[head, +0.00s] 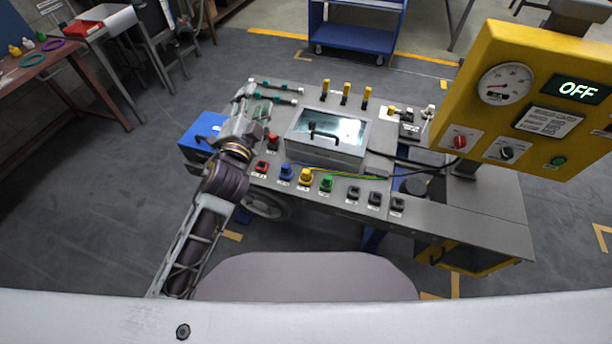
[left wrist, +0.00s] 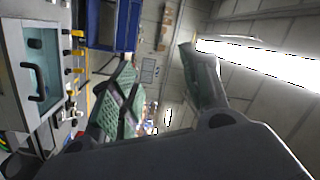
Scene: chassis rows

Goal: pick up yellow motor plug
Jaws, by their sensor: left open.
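A yellow plug (head: 305,176) sits in the front row on the grey bench top (head: 440,215), between a blue plug (head: 286,172) and a green plug (head: 326,182). I take it for the yellow motor plug. My left gripper (head: 250,100) is over the left end of the bench, to the left of and farther back than the yellow plug. It is open and looks empty. Its two spread fingers also show in the left wrist view (left wrist: 160,90), with nothing visible between them. My right gripper is not in view.
A grey box with a window and black handle (head: 325,138) stands mid-bench. Three yellow-topped parts (head: 346,92) stand behind it. Black plugs (head: 375,198) are at the front right. A yellow control panel (head: 540,95) reading OFF rises at the right. A blue cart (head: 355,38) stands behind.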

